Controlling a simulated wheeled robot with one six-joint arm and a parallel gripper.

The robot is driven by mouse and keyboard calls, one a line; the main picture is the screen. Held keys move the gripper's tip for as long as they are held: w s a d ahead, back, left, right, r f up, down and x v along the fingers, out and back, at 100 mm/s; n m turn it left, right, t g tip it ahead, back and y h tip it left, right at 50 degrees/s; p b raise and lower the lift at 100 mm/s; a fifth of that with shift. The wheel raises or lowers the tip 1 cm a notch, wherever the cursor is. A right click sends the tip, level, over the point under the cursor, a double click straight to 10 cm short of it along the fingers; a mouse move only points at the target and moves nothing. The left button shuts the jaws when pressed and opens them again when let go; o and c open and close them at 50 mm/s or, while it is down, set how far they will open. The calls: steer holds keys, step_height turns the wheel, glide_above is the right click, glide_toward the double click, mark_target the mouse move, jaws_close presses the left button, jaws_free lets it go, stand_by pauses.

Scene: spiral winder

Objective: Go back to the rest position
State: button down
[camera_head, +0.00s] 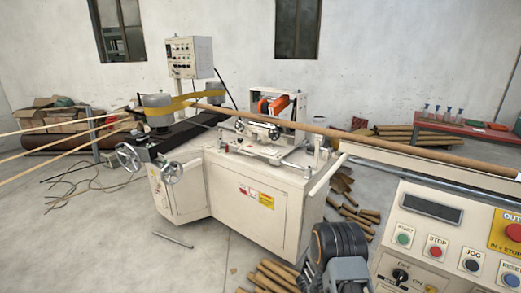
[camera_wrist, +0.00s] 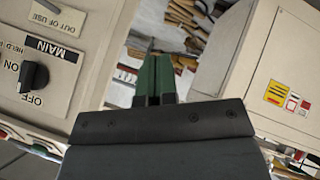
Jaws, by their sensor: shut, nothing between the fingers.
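My gripper (camera_wrist: 157,62) shows in the wrist view with its two green fingers together and nothing between them. It hangs in free air, between a panel on the left and a white machine cabinet on the right. The panel carries a black rotary switch (camera_wrist: 34,75) marked MAIN, ON and OFF, and the fingers are apart from it. In the head view my dark arm link stands at the bottom centre, left of the control panel (camera_head: 448,236); the fingertips cannot be made out there.
The spiral winder (camera_head: 250,190) fills the middle, with a long brown tube (camera_head: 400,151) running right. Cut tubes (camera_head: 275,275) lie on the floor around its base. A red table (camera_head: 450,128) stands at the back right. Bare floor (camera_head: 130,255) is at the lower left.

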steer(key=s+a+r+n+g+y, duration=0.1)
steer(key=s+a+r+y, duration=0.2)
steer(key=a+r+y, duration=0.3)
steer(key=s+a+r+g+y, duration=0.1)
steer(key=s+a+r+y, duration=0.2)
steer(key=a+r, duration=0.4)
steer(key=s+d+r+n+h, duration=0.1)
steer(key=s+d+r+n, duration=0.1)
steer(key=s+r, duration=1.5)
step_height(320, 180, up, 4)
steer(key=shift+s+d+f+t, duration=0.1)
steer(key=shift+s+d+t, duration=0.1)
steer(key=shift+t, duration=0.1)
